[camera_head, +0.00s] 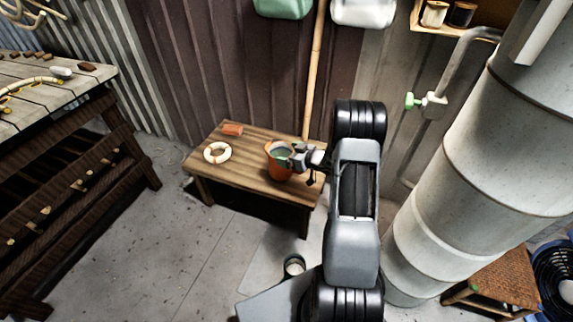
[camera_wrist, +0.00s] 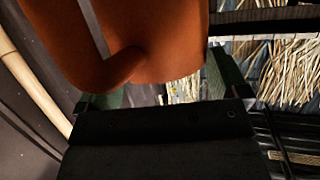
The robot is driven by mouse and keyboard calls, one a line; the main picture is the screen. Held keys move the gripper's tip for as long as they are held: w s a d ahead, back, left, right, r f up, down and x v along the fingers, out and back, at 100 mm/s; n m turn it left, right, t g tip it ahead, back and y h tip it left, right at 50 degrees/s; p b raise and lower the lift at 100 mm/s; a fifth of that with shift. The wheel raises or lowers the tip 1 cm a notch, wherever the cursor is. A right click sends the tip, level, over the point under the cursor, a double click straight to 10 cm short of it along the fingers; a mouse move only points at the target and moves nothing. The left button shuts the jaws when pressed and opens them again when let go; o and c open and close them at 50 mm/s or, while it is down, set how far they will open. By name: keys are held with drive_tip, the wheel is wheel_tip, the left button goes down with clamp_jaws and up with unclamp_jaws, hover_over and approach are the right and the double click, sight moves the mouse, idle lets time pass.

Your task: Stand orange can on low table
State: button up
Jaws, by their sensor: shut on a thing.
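The orange can (camera_head: 279,168) appears over the right part of the low table (camera_head: 240,180) in the head view, roughly upright with its open top showing. I cannot tell whether its base touches the tabletop. My gripper (camera_head: 299,156) reaches it from the right and is shut on it. In the wrist view the orange can (camera_wrist: 150,50) fills the top, between the green finger pads of my gripper (camera_wrist: 165,85). Its base is not clear in either view.
A white ring (camera_head: 217,152) and a red-orange block (camera_head: 233,130) lie on the table's left part. A bamboo pole (camera_head: 314,70) leans behind the table. A workbench (camera_head: 50,110) stands left, and a large pale pipe (camera_head: 460,170) stands right.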

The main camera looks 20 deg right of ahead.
sight(287, 155)
drive_tip(key=shift+w+d+f+b, duration=0.2)
drive_tip(key=shift+w+f+b, duration=0.5)
drive_tip(key=shift+w+f, duration=0.95)
drive_tip(key=shift+w+f+b, duration=0.1)
drive_tip(key=shift+f+b, duration=0.8)
drive_tip(key=shift+f, duration=1.05)
drive_tip(key=o, duration=1.5)
drive_tip(key=shift+f, duration=0.1)
